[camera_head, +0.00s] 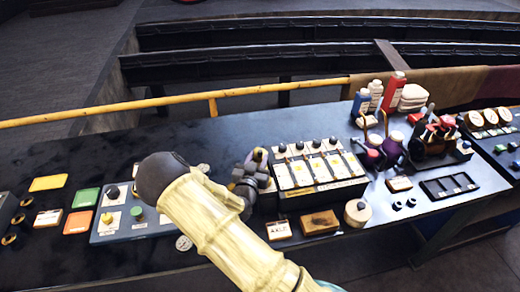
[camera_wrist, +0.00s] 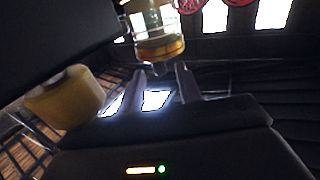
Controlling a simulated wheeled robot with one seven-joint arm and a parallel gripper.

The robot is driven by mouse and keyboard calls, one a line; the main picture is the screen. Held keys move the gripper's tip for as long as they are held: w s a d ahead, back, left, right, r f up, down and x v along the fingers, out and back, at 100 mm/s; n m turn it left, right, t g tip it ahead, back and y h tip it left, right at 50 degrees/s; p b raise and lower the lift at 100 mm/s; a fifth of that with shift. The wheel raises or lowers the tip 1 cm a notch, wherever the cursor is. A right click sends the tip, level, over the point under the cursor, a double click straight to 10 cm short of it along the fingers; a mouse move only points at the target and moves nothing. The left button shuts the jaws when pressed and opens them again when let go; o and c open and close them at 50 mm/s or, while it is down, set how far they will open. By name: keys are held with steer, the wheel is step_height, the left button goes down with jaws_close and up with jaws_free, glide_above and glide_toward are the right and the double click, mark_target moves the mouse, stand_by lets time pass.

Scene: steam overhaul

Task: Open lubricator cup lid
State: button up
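A glass lubricator cup (camera_wrist: 157,28) with amber oil in it shows at the top of the wrist view. Its top is cut off by the frame edge, so I cannot see how its lid stands. My gripper (camera_wrist: 160,73) is open, its two fingers apart with an empty gap between them. The fingertips point at the underside of the cup; I cannot tell whether they touch it. In the head view my dark gripper (camera_head: 250,178) is at the left end of the row of cream-faced units (camera_head: 318,170), and its fingertips are hard to make out.
A yellow rounded block (camera_wrist: 65,97) is close on the left in the wrist view. On the bench are a blue control panel (camera_head: 130,215), a wooden block (camera_head: 319,222), a round pale pot (camera_head: 357,212) and several bottles (camera_head: 376,92). A yellow rail (camera_head: 160,101) runs behind.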

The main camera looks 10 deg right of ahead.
mark_target(259, 154)
steer(key=shift+p+x, duration=0.35)
steer(key=shift+x, duration=1.4)
steer(key=shift+c, duration=0.4)
jaws_close()
